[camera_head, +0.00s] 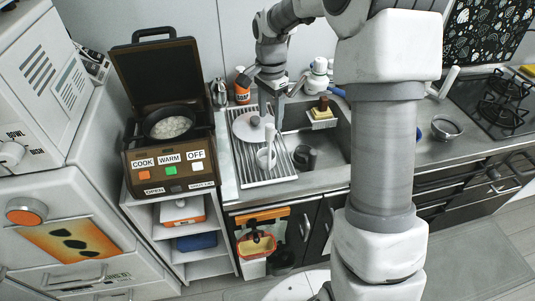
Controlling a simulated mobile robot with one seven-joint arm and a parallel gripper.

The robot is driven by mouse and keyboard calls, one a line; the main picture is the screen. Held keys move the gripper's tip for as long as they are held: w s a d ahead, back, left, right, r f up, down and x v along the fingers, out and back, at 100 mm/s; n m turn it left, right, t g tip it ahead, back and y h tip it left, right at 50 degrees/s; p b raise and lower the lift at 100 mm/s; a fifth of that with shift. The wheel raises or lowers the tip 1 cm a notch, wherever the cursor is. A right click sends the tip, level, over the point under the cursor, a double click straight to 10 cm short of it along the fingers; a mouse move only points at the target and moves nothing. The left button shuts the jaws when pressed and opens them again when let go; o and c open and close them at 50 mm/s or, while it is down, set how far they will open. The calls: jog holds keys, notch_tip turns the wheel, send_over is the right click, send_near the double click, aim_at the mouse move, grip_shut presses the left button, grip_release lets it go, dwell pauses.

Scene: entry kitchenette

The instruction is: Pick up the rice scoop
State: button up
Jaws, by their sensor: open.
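No rice scoop can be made out for certain. A slim white upright shape (269,135) stands on the drying rack (285,168) beside the sink; it may be the scoop, but it is too small to tell. A white round plate or lid (244,127) and a white cup-like piece (264,158) are next to it. My gripper (275,106) hangs over the back of the rack, pointing down, above and behind these white pieces. It is open and holds nothing that I can see. Its fingertips are small and partly blend with the rack and sink edge.
An open brown cooker (168,165) with a pot of rice (170,126) stands left of the rack. The sink (325,145) holds a dark cup (305,156). A brush (322,112), an orange-labelled bottle (242,88) and a metal bowl (447,127) are near. My arm hides part of the counter.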

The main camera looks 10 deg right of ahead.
aim_at(270, 125)
jog(key=shift+w+f+p, duration=0.2)
jog(key=shift+f+p, duration=0.1)
jog(key=shift+f, duration=2.35)
grip_shut()
